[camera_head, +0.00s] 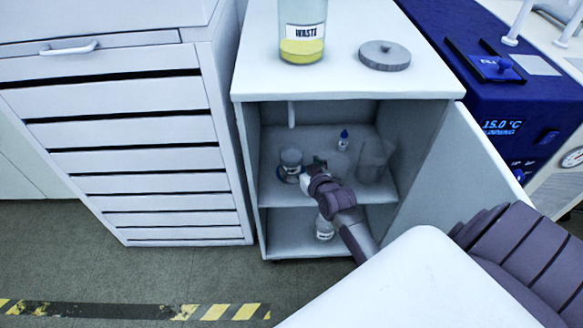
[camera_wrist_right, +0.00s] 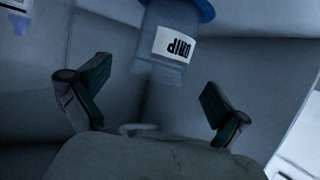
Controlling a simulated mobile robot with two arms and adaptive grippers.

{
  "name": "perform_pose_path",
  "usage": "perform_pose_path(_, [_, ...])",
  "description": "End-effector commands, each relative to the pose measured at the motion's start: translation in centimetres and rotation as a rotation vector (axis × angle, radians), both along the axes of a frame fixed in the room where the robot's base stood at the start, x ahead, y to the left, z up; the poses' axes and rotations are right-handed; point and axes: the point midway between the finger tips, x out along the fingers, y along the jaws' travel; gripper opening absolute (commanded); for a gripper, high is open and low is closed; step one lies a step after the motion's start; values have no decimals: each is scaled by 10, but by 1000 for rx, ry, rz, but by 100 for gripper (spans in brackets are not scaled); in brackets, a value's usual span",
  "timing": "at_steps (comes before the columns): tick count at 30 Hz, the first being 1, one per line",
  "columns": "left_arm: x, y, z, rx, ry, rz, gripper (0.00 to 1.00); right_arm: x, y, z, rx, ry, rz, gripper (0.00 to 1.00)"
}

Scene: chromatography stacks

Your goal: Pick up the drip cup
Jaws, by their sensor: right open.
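The drip cup (camera_head: 291,158) is a small clear cup with a white label, standing at the left of the cabinet's upper shelf, below a thin white tube. It has a blue part at its base. In the right wrist view the cup (camera_wrist_right: 170,62) appears upside down, its label reading DRIP, with a blue disc at the top edge. My right gripper (camera_head: 309,172) is inside the cabinet, just right of the cup. In the wrist view its two fingers (camera_wrist_right: 155,82) are spread apart, with the cup ahead between them and no clear contact. My left gripper is not in view.
The cabinet shelf (camera_head: 270,195) also holds a small blue-capped dropper bottle (camera_head: 343,141) and a clear beaker (camera_head: 371,165). A labelled bottle (camera_head: 324,228) stands on the lower shelf. The open door (camera_head: 450,165) is at right. The waste bottle (camera_head: 303,40) and a grey disc (camera_head: 384,55) are on top.

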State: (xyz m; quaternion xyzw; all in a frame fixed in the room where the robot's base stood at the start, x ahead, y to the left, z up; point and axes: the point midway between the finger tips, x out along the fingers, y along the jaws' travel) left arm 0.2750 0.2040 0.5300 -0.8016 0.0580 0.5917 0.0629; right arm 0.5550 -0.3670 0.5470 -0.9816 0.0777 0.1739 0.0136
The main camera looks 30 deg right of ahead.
Motion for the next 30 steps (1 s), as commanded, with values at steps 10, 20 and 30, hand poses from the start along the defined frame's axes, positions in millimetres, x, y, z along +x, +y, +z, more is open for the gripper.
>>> perform_pose_path(10, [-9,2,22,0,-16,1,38,35,-5,-14,1,-3,-1,100])
perform_pose_path(20, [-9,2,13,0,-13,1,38,57,-9,-21,0,0,1,100])
perform_pose_path(30, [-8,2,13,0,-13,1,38,56,-9,-21,0,0,0,63])
